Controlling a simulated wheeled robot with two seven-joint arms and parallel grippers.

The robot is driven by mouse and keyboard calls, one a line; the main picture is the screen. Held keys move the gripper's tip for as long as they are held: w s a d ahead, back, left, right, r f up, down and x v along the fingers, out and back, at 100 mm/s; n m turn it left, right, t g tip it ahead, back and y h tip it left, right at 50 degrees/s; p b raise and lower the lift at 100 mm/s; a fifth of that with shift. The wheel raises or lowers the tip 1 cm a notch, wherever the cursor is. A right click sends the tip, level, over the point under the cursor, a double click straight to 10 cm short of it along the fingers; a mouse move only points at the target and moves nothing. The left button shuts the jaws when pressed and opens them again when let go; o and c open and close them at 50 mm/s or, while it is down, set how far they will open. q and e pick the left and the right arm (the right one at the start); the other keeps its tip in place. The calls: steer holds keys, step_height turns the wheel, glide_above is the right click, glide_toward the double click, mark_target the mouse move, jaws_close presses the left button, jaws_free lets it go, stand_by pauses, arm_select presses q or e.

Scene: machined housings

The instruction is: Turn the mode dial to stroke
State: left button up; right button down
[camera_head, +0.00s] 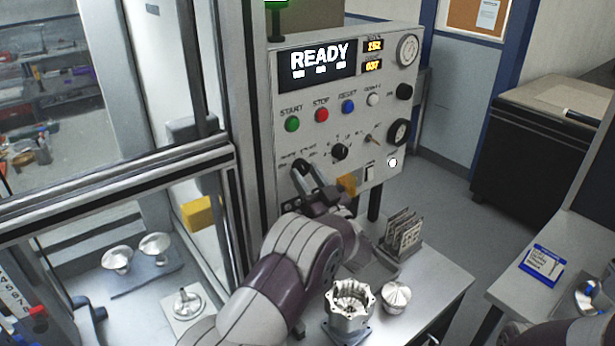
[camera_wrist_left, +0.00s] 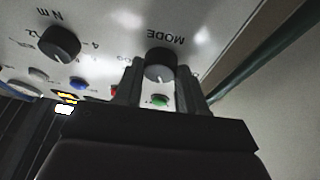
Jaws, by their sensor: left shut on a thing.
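The mode dial (camera_wrist_left: 160,64) is a round black knob on the grey control panel (camera_head: 285,222), under an upside-down MODE label in the left wrist view. A white pointer mark shows on its lower part in that view. My left gripper (camera_wrist_left: 160,82) has one finger on each side of the dial and is shut on it. In the head view the left gripper (camera_head: 306,178) reaches the lower left of the panel and largely covers the dial. The stroke lettering is too small to read surely. My right gripper is out of view.
A second black dial (camera_head: 340,151) sits close to the right of the gripper. Green, red and blue buttons (camera_head: 321,115) are above, under a display (camera_head: 318,62) reading READY. A machined housing (camera_head: 350,308) and a card rack (camera_head: 401,236) stand on the bench below.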

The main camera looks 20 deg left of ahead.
arm_select(q)
steer(key=shift+r+m, duration=0.2)
steer(key=shift+m, duration=0.1)
steer(key=m+t+h, duration=0.1)
steer(key=m, duration=0.1)
steer(key=m+h+p, duration=0.1)
steer(key=m, duration=0.2)
steer(key=shift+s+r+t+h, duration=0.2)
steer(key=shift+t+h, duration=0.1)
steer(key=shift+t, duration=0.1)
steer(key=shift+r+m+h+p, duration=0.1)
steer(key=shift+m+h+p, duration=0.55)
steer(key=shift+m, duration=0.8)
steer(key=shift+r+m+h+p, duration=0.1)
steer(key=shift+m+h+p, duration=0.55)
steer(key=shift+m, duration=0.8)
steer(key=shift+f+m, duration=0.1)
steer(key=shift+m, duration=0.2)
steer(key=o, duration=1)
steer(key=shift+o, duration=0.2)
steer(key=shift+d, duration=0.15)
steer(key=shift+f, duration=0.1)
